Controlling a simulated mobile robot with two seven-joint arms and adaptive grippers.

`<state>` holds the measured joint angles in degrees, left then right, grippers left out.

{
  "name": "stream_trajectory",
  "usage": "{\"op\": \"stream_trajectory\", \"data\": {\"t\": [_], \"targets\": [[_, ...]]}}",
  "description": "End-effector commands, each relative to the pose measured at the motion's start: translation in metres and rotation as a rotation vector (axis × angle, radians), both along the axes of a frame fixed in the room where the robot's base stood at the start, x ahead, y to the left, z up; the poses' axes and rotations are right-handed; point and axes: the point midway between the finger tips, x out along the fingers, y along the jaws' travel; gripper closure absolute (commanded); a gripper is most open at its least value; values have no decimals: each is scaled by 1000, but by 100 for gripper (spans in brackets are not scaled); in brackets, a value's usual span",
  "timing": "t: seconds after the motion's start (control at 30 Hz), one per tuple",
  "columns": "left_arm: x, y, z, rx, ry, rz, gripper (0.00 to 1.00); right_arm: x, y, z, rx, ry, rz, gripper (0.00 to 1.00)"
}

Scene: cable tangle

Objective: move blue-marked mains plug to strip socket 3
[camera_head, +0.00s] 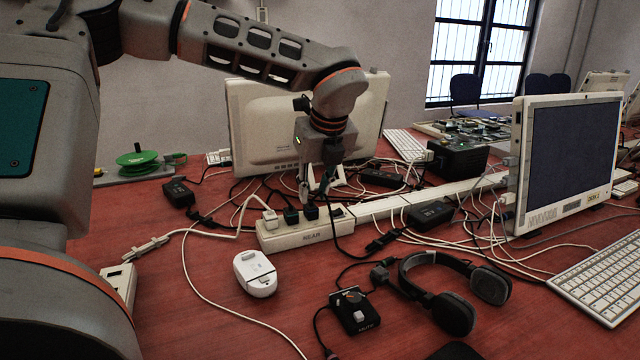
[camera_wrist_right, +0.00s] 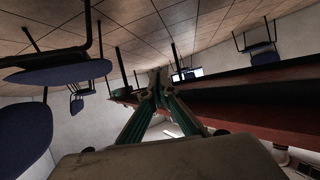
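A white power strip (camera_head: 305,233) marked with dark lettering stands on the red table. A white plug (camera_head: 270,219) sits at its left end, with black plugs (camera_head: 291,214) and (camera_head: 311,212) beside it. A black piece with a cable (camera_head: 338,212) is at its right end. I cannot make out a blue mark on any plug. My left gripper (camera_head: 315,193) points down just above and behind the strip; its fingers look apart, with no plug clearly between them. My right gripper (camera_wrist_right: 157,78) shows in the right wrist view, its fingertips together and empty, away from the strip.
Loose cables tangle behind and right of the strip. A white mouse-like device (camera_head: 255,273), a black mute box (camera_head: 354,311) and headphones (camera_head: 452,290) lie in front. A monitor (camera_head: 240,125) stands behind, another screen (camera_head: 568,160) at right. Bare table shows at front left.

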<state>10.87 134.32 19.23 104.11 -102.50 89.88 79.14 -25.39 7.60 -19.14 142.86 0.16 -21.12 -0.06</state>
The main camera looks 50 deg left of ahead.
Motion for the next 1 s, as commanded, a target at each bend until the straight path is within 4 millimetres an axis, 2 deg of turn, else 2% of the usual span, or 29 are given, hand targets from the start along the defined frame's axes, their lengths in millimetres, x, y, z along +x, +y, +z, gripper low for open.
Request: {"op": "stream_trajectory", "data": {"t": [0.03, 0.1, 0.3, 0.7, 0.8, 0.87, 0.9, 0.97, 1.0], "targets": [[1, 3, -13, -3, 9, 2, 78, 0, 1, -2, 5, 3, -2, 100], [1, 7, -23, -3, 9, 2, 78, 0, 1, -1, 11, 2, -3, 100], [4, 15, -40, -2, 5, 1, 78, 0, 4, 0, 31, 3, -7, 100], [5, 17, -45, -3, 1, 1, 78, 1, 5, 1, 37, 1, -8, 100], [5, 17, -45, -3, 1, 1, 100, 1, 5, 1, 38, 0, -8, 100], [5, 17, -45, -3, 2, 0, 100, 1, 5, 1, 38, 0, -8, 100], [5, 17, -45, -2, 3, 1, 85, 1, 5, 1, 38, 0, -8, 100], [5, 17, -45, -2, 3, 1, 100, 1, 5, 1, 38, 0, -8, 100], [5, 17, -45, -2, 3, 1, 100, 1, 5, 1, 38, 0, -8, 100]]}}
